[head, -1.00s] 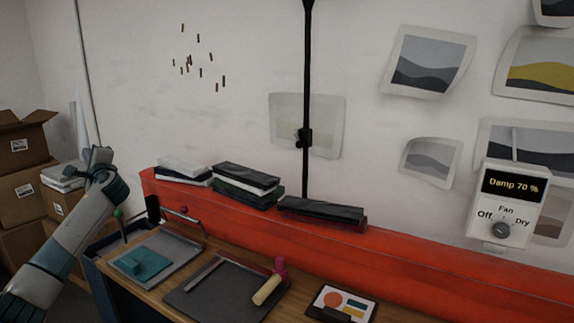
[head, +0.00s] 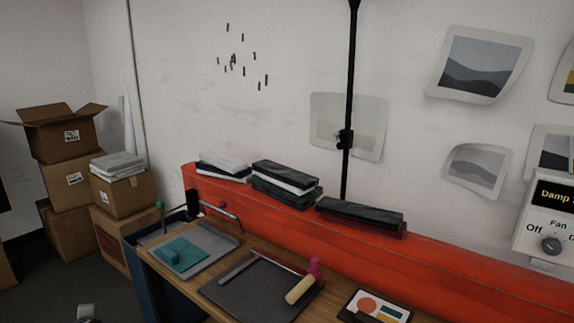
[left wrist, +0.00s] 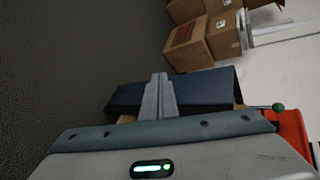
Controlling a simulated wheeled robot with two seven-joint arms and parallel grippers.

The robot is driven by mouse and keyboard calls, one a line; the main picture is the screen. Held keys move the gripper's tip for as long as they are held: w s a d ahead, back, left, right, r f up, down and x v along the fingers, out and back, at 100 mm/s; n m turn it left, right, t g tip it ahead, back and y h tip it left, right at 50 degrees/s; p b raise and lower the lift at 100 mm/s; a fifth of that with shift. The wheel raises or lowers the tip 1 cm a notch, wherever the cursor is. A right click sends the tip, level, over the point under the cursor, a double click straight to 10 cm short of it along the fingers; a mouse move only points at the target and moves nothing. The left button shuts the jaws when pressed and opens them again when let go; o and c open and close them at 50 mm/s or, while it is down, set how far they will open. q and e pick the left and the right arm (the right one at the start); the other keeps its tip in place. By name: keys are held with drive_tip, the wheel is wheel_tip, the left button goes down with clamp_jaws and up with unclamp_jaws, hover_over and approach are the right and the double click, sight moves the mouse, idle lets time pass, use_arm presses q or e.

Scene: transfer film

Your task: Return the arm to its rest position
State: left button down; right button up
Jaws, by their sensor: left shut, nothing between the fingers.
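My left gripper (left wrist: 158,80) shows in the left wrist view with its two grey fingers together and nothing between them. It is over the dark blue side of the bench (left wrist: 205,92), with the floor beyond. In the head view only a small grey tip of the left gripper (head: 86,311) shows at the bottom edge, left of the bench and away from everything on it. The rest of the left arm is out of the head view. My right gripper is in neither view.
Cardboard boxes (head: 72,185) are stacked at the left by the wall. The wooden bench top (head: 190,292) holds a grey tray with a teal cloth (head: 180,254), a dark plate (head: 245,292) and a roller (head: 303,285). Dark floor (head: 40,285) lies open left of the bench.

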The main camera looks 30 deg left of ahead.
use_arm(q)
drive_tip(key=s+a+f+n+g+h, duration=0.1)
drive_tip(key=s+f, duration=0.3)
drive_tip(key=s, duration=0.5)
drive_tip(key=s+f+n+g, duration=0.1)
drive_tip(key=s+f, duration=0.2)
drive_tip(key=s, duration=0.6)
drive_tip(key=s+a+f+n+g+h, duration=0.1)
drive_tip(key=s+f, duration=0.3)
drive_tip(key=s, duration=0.5)
drive_tip(key=s+d+f+n+h, duration=0.1)
drive_tip(key=s+d+f+h, duration=0.15)
drive_tip(key=d+f, duration=1.05)
drive_tip(key=s+d+f+n+h, duration=0.1)
drive_tip(key=s+d+f, duration=0.3)
drive_tip(key=d+f, duration=0.85)
drive_tip(key=s+d+f+h+b, duration=0.1)
drive_tip(key=d+f, duration=0.2)
drive_tip(key=d, duration=1.2)
drive_tip(key=d+f+n+h+b, duration=0.1)
drive_tip(key=d+f+h, duration=0.1)
drive_tip(key=d, duration=1.2)
drive_tip(key=s+d+f+g+h+b, duration=0.1)
drive_tip(key=d+f, duration=0.3)
drive_tip(key=d, duration=1.1)
drive_tip(key=shift+s+d+f+h, duration=0.3)
drive_tip(key=shift+s+f+h, duration=0.05)
drive_tip(key=shift+f+h, duration=0.1)
drive_tip(key=shift+r, duration=0.1)
